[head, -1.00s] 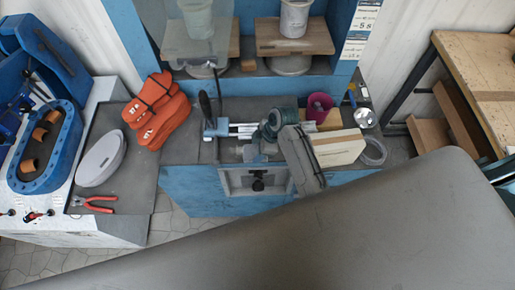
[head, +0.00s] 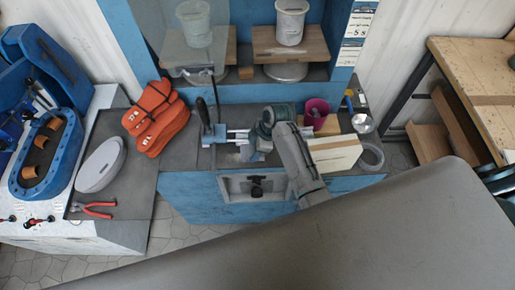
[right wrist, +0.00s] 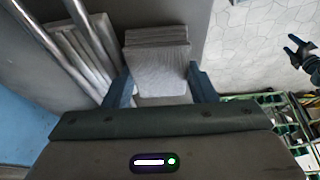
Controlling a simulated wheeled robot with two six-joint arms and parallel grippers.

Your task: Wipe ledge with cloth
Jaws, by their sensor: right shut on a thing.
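The grey ledge (head: 181,156) is the dark top of the blue cabinet in the head view; its surface also shows in the right wrist view (right wrist: 222,25). My right gripper (head: 252,146) is over its front part, with the arm reaching in from the lower right. In the right wrist view, my right gripper (right wrist: 161,88) is shut on a folded grey cloth (right wrist: 157,58), which sticks out ahead between the two fingers. The cloth is low over the ledge, but I cannot tell whether it touches. My left gripper is not visible in the head view.
Metal rods (right wrist: 88,35) lie close left of the cloth. A magenta cup (head: 316,112), a pale box (head: 335,153) and a tape roll (head: 371,156) stand to the right.

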